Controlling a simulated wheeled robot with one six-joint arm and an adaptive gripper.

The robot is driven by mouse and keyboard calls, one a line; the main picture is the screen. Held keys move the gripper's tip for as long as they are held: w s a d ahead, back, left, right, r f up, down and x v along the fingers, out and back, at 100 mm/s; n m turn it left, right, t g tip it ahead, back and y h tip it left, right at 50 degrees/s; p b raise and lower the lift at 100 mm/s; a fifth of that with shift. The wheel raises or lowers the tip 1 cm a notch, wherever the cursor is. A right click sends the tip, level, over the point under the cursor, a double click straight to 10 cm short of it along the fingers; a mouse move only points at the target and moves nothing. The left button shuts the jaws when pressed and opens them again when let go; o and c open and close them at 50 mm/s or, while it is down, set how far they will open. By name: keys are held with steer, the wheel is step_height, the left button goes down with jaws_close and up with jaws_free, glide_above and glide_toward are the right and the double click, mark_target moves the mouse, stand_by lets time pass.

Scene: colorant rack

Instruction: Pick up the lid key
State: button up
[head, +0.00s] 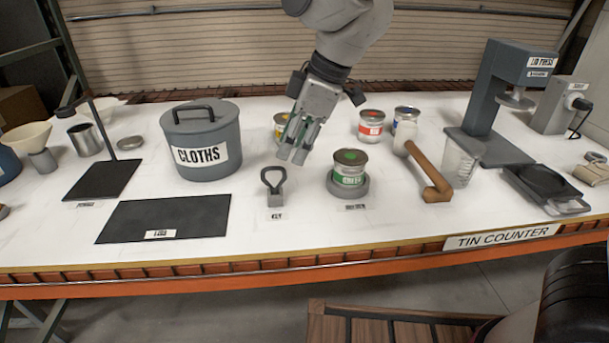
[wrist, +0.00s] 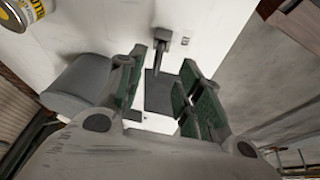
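The lid key (head: 273,180) is a dark loop handle standing upright in a small grey block, behind a label reading KEY, near the front of the white counter. It also shows in the wrist view (wrist: 162,38) at the top centre, beyond my fingertips. My gripper (head: 292,155) is above and slightly to the right of the key, pointing down, apart from it. In the wrist view my gripper (wrist: 158,75) has its green-lined fingers spread, with nothing held between them.
The green-labelled tin (head: 349,175) stands on a round base right of the key. The grey CLOTHS pot (head: 203,150) stands to the left, with a dark mat (head: 165,217) in front. A brown-handled mallet (head: 428,170) lies farther right. Other tins stand behind.

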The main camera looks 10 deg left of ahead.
mark_target(279, 168)
steer(key=a+f, duration=0.1)
steer(key=f, duration=0.1)
steer(key=a+f+n, duration=0.1)
steer(key=f, duration=0.1)
steer(key=a+f+n, duration=0.1)
steer(key=f, duration=0.1)
steer(key=shift+w+a+f, duration=0.2)
steer(key=shift+w+f, duration=0.1)
steer(key=shift+f, duration=0.05)
steer(key=shift+c, duration=0.4)
jaws_close()
